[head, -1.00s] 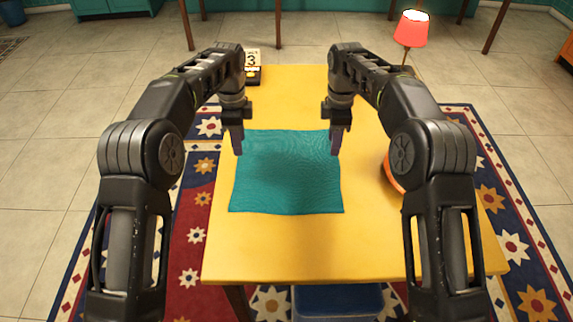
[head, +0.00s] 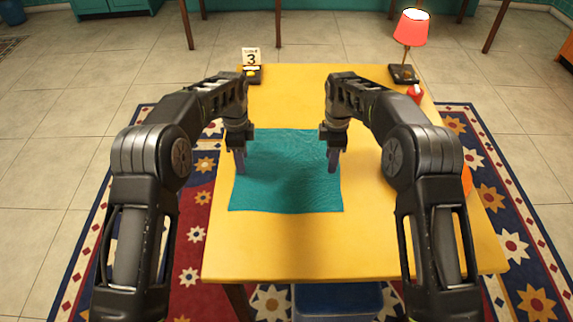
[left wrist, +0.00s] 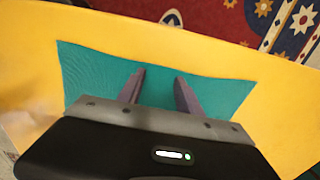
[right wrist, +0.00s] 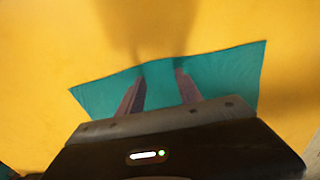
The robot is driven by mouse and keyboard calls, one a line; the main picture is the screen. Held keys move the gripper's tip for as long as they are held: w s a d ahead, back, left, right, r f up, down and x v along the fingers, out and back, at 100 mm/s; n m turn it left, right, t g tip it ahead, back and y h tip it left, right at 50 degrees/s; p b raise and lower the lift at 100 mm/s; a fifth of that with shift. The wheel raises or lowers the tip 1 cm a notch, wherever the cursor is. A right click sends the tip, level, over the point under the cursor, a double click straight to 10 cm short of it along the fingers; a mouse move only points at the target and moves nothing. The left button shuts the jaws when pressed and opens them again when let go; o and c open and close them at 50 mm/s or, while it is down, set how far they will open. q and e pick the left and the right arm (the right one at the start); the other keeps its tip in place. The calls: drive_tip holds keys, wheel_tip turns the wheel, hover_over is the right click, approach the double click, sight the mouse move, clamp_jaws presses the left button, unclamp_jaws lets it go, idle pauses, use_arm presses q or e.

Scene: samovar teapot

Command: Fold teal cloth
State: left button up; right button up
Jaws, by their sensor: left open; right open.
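The teal cloth (head: 285,185) lies spread flat on the yellow table (head: 300,245). It also shows in the left wrist view (left wrist: 215,95) and in the right wrist view (right wrist: 225,80). My left gripper (head: 240,168) is open and empty over the cloth's left side. In the left wrist view its two fingers (left wrist: 160,78) stand apart over the cloth. My right gripper (head: 332,166) is open and empty over the cloth's right edge. In the right wrist view its fingers (right wrist: 158,75) stand apart over the cloth. I cannot tell whether either touches it.
A red lamp (head: 411,30) stands at the table's far right, with a small red object (head: 415,92) near it. A number card (head: 251,57) stands at the far left. An orange object (head: 466,180) is mostly hidden behind my right arm. The table's front is clear.

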use_arm(q)
drive_tip(key=shift+f, duration=0.15)
clamp_jaws()
use_arm(e)
drive_tip(key=shift+f, duration=0.15)
clamp_jaws()
idle(0.6)
